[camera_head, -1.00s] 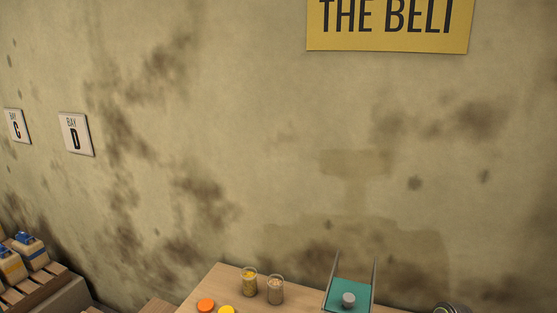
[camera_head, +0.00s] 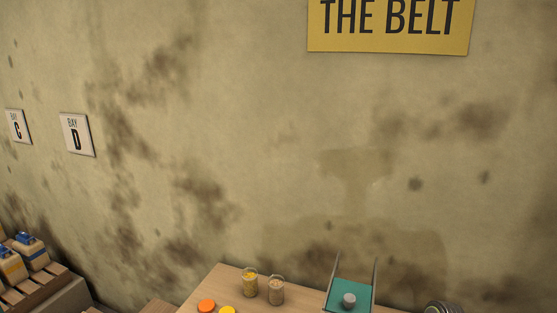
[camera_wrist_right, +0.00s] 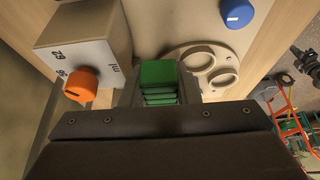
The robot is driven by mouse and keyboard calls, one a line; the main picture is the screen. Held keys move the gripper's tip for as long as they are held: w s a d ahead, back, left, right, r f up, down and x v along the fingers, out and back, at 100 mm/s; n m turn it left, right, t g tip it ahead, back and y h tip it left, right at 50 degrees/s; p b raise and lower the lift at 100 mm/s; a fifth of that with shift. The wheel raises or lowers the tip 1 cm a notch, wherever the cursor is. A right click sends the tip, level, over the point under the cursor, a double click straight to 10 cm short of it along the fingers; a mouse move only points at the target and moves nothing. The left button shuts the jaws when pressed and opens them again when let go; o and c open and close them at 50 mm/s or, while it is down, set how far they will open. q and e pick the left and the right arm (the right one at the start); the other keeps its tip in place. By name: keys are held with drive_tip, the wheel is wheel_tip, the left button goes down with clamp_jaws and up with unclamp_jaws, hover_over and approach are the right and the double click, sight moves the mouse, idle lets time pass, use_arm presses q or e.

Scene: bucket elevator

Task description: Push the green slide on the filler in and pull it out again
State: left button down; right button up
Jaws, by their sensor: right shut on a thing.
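The filler (camera_wrist_right: 85,42) is a pale box with "ml" markings and an orange knob (camera_wrist_right: 81,85), at the upper left of the right wrist view. The green slide (camera_wrist_right: 158,75) is a ribbed green piece beside it, in the middle of that view. How far the slide is in or out cannot be told. The filler, the slide and both grippers are out of the head view.
In the wrist view, a pale plate with two round holes (camera_wrist_right: 205,65) and a blue round cap (camera_wrist_right: 237,13) lie to the right. In the head view, two jars (camera_head: 262,288), orange and yellow discs (camera_head: 206,306) and a teal tray (camera_head: 360,290) stand on a wooden table.

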drive_tip(key=shift+w+a+r, duration=0.1)
drive_tip(key=shift+w+a, duration=0.15)
drive_tip(key=shift+a, duration=0.35)
drive_tip(key=shift+w+a, duration=0.3)
drive_tip(key=shift+a, duration=0.3)
drive_tip(key=shift+w+a+r, duration=0.1)
drive_tip(key=shift+w+a, duration=0.15)
drive_tip(key=shift+a, duration=0.35)
drive_tip(key=shift+p, duration=0.35)
idle(1.0)
drive_tip(key=shift+s+d+p, duration=0.25)
drive_tip(key=shift+s+d, duration=0.1)
drive_tip(key=shift+d, duration=0.55)
drive_tip(key=shift+s+d+p, duration=0.25)
drive_tip(key=shift+s+d, duration=0.05)
drive_tip(key=shift+d, duration=0.65)
drive_tip(key=shift+s+d+p, duration=0.25)
drive_tip(key=shift+s+d, duration=0.1)
drive_tip(key=shift+d, duration=0.55)
drive_tip(key=shift+a+f, duration=0.1)
drive_tip(key=shift+a, duration=0.05)
drive_tip(key=o, duration=0.7)
drive_tip(key=shift+o, duration=0.2)
drive_tip(key=shift+p, duration=0.3)
